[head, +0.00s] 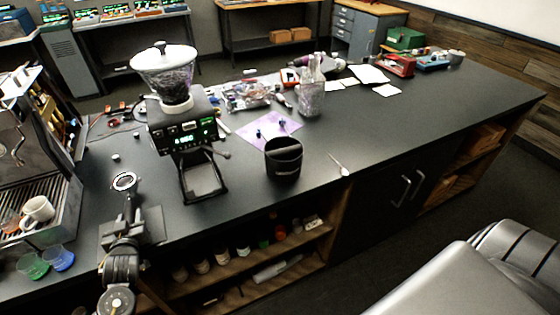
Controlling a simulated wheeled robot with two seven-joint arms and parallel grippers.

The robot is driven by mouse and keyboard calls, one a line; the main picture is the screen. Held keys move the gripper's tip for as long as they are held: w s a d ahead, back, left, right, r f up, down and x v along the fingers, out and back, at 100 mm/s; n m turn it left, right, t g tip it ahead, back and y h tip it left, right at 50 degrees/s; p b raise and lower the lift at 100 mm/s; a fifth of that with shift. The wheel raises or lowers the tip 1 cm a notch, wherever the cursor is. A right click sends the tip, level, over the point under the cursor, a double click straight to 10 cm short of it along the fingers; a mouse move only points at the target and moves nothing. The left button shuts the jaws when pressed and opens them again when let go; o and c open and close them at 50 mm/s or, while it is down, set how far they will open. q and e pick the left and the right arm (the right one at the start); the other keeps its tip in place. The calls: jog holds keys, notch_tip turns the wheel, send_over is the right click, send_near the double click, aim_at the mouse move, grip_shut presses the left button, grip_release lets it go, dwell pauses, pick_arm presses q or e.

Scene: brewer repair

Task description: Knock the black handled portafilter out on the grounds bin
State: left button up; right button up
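A portafilter (124,182) shows as a round metal basket with a dark handle running down toward my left gripper, at the left end of the counter. My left gripper (122,222) comes in from the bottom left and is at this handle, hiding much of it. Whether its fingers are closed on the handle or only around it is too small to tell. The grounds bin (284,158), a black round tub with a bar across its open top, stands upright near the counter's front edge, right of the portafilter and apart from it. My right gripper is not in view.
A grinder (183,135) with a clear hopper stands between portafilter and bin. The espresso machine (35,165), a white cup (38,209) and coloured cups (61,258) are at the left. A spoon (341,168) lies right of the bin.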

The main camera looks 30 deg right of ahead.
pick_arm(q)
grip_shut()
jog(key=shift+r, duration=0.1)
jog(key=shift+w+r+p, duration=0.1)
jog(key=shift+r+p, duration=0.4)
jog(key=shift+p, duration=0.05)
notch_tip(320, 180, up, 5)
jog(key=p, duration=0.4)
jog(key=shift+p, duration=0.35)
